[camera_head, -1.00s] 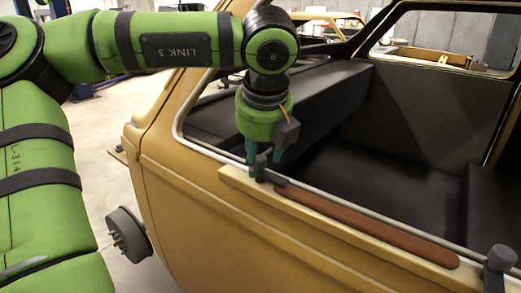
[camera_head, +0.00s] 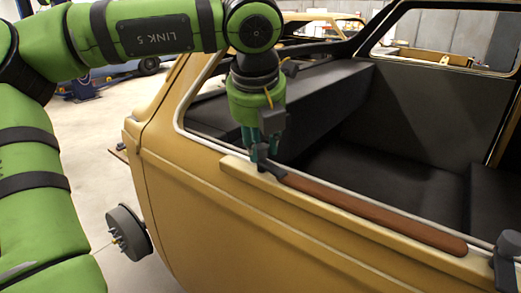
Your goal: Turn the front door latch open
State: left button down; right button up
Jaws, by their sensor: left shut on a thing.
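The dark grey latch (camera_head: 274,172) sits on the door's inner sill, at the left end of a brown wooden strip, near the middle of the head view. My left gripper (camera_head: 258,155) points down at it from above, with its teal fingers shut on the latch's upright part. The fingers and the gripper body hide some of the latch, so its exact angle is hard to read. My right gripper is not in view.
The tan door panel (camera_head: 230,225) and window frame lie just below and beside the gripper. The brown strip (camera_head: 370,212) runs right toward a second grey fitting (camera_head: 507,250). The cabin beyond has dark seats (camera_head: 400,170). A wheel hub (camera_head: 128,232) stands out at lower left.

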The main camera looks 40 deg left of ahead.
pick_arm(q)
jog(key=shift+a+r+m+t+h+b, duration=0.1)
jog(key=shift+m+t+h+b, duration=0.25)
jog(key=shift+m, duration=0.55)
jog(key=shift+a+m+h, duration=0.1)
jog(key=shift+m+h, duration=0.15)
jog(key=shift+m, duration=0.65)
jog(key=m, duration=0.1)
jog(key=m+h, duration=0.1)
jog(key=m, duration=0.1)
jog(key=shift+a+r+m+t, duration=0.1)
jog(key=shift+r+m+t, duration=0.1)
jog(key=shift+m+t, duration=0.1)
jog(key=m+h+p, duration=0.2)
jog(key=m, duration=0.2)
jog(key=shift+w+a+m, duration=0.1)
jog(key=shift+m, duration=0.2)
jog(key=shift+a+f+m+g+h+p, duration=0.1)
jog(key=shift+m+g+h+p, duration=0.65)
jog(key=shift+m+p, duration=0.9)
jog(key=shift+m, duration=0.35)
